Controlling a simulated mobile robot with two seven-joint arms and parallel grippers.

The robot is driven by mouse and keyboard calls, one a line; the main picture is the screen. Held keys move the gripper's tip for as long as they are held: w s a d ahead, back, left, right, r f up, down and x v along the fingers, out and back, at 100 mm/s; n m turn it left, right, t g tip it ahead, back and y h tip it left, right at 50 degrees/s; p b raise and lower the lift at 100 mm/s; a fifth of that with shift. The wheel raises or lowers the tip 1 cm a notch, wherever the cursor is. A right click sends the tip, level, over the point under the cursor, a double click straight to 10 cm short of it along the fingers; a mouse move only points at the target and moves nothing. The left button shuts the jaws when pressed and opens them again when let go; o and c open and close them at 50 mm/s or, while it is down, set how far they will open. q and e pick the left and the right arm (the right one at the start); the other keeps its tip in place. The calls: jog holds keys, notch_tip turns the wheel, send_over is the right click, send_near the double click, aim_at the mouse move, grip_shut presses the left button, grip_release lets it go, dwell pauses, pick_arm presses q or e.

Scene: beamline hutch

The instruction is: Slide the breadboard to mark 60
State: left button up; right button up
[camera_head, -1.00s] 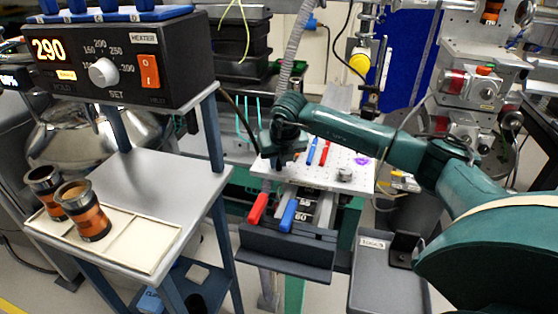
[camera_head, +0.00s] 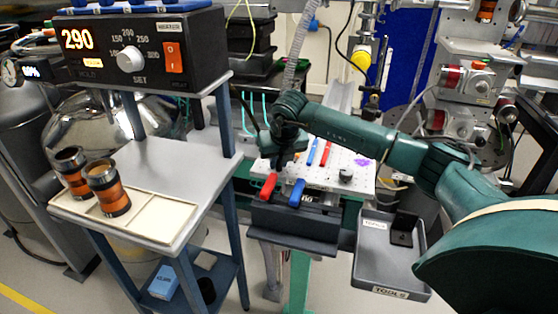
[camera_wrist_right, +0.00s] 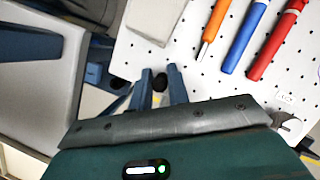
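The white perforated breadboard (camera_head: 330,181) lies on a rail behind a dark end block (camera_head: 295,222). It also shows in the right wrist view (camera_wrist_right: 203,86). A mark (camera_head: 306,198) reading 60 sits on the rail close to the board's front edge. My right gripper (camera_head: 283,160) is low at the board's left side. In the right wrist view its two dark blue fingers (camera_wrist_right: 160,80) stand a little apart beside the board's edge, with a small dark round thing between them. I cannot tell whether they grip it. My left gripper is out of view.
A red lever (camera_head: 268,186) and a blue lever (camera_head: 297,192) stand at the rail's front. Blue and red tools (camera_head: 326,153) lie on the board. A grey tools tray (camera_head: 375,270) is front right. A table with orange-banded cylinders (camera_head: 108,187) stands left.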

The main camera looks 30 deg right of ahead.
jog(key=o, duration=0.4)
jog(key=shift+r, duration=0.1)
jog(key=v, duration=1.3)
